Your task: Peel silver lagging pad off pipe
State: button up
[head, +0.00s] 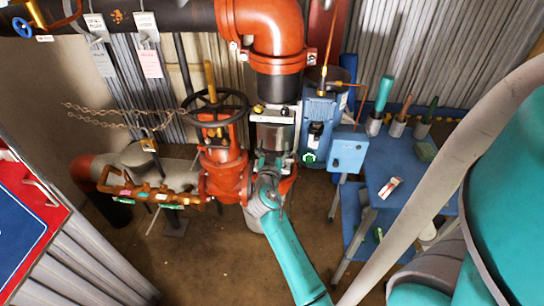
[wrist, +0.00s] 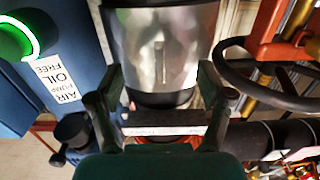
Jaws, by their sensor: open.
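The silver lagging pad (head: 275,135) is wrapped around the upright pipe in the middle of the head view, below the red elbow. In the wrist view the shiny pad (wrist: 158,45) fills the top middle, with dark bands at its edges. My gripper (wrist: 161,75) is open, its two dark fingers spread apart across the lower part of the pad. Nothing is held, and I cannot tell whether the fingertips touch the pad. In the head view my gripper (head: 270,165) is small and partly hidden by the wrist.
A red valve with a black handwheel (head: 215,108) stands close left of the pad. A blue pump unit (head: 318,115) and a blue box (head: 348,150) stand close right. A blue cart (head: 398,170) holds tools. Chains (head: 120,115) hang left. Open floor lies in front.

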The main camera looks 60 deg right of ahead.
jog(key=shift+x, duration=1.45)
jog(key=c, duration=1.1)
jog(key=shift+o, duration=0.2)
jog(key=shift+r, duration=0.1)
jog(key=shift+a, duration=0.1)
jog(key=shift+s+a, duration=0.15)
jog(key=shift+a, duration=0.25)
grip_shut()
jog(key=shift+s+a, duration=0.1)
jog(key=shift+a, duration=0.05)
jog(key=shift+s+a, duration=0.2)
jog(key=shift+a, duration=0.15)
